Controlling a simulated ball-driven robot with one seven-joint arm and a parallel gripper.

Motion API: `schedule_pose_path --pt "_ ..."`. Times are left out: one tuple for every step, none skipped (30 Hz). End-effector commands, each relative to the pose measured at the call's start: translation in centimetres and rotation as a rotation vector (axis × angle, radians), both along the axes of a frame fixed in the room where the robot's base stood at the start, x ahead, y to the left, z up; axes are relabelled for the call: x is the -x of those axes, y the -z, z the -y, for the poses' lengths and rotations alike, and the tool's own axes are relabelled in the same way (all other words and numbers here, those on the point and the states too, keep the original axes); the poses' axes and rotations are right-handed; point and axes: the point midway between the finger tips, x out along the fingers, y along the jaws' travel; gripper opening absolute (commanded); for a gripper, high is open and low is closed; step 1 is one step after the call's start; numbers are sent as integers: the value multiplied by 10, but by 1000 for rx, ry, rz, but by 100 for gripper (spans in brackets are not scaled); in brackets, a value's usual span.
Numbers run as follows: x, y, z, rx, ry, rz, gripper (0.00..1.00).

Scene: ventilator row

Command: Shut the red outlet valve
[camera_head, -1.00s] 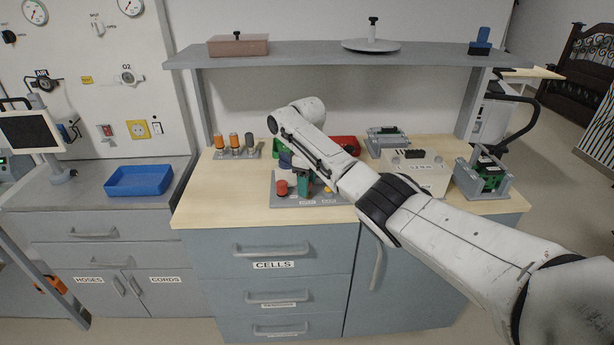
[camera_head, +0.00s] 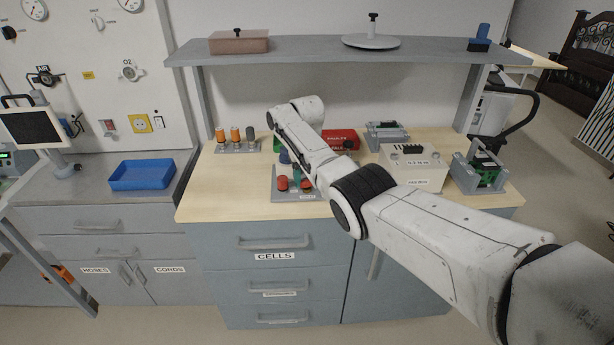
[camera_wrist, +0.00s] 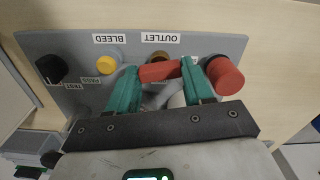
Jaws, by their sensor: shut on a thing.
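The red outlet valve handle (camera_wrist: 160,72) lies across the wrist view, between the teal fingers of my gripper (camera_wrist: 159,70). The gripper is shut on it. A brass fitting (camera_wrist: 158,56) shows just behind the handle, below the upside-down OUTLET label (camera_wrist: 160,39). The fitting and handle sit on a grey valve panel (camera_wrist: 72,42). In the head view my gripper (camera_head: 296,174) is low over the same panel (camera_head: 285,197) on the bench, and my arm covers much of it. The handle's pivot is partly hidden by the fingers.
A thick red knob (camera_wrist: 226,75) stands close beside the right finger. A yellow button (camera_wrist: 108,63) and a black knob (camera_wrist: 51,68) are to the left. In the head view, orange-topped cells (camera_head: 235,136), a red case (camera_head: 341,139) and a shelf (camera_head: 300,55) surround the work spot.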

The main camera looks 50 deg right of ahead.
Motion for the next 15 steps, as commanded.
schedule_pose_path --pt "-2 -1 0 2 30 4 21" --pt "-2 -1 -1 1 49 4 21" --pt "-2 -1 -1 1 75 4 21" --pt "-2 -1 0 2 92 5 21" --pt "-2 -1 0 2 108 4 21" --pt "-2 -1 0 2 128 4 21" --pt "-2 -1 0 2 142 4 21" --pt "-2 -1 0 1 154 4 21" --pt "-1 -1 0 1 171 4 21" --pt "-1 -1 0 2 180 4 21" --pt "-1 -1 0 2 189 4 21" --pt "-1 -1 0 3 200 4 21" --pt "-1 -1 0 3 207 4 21" --pt "-1 -1 0 3 212 4 21" --pt "-1 -1 0 3 218 4 21"
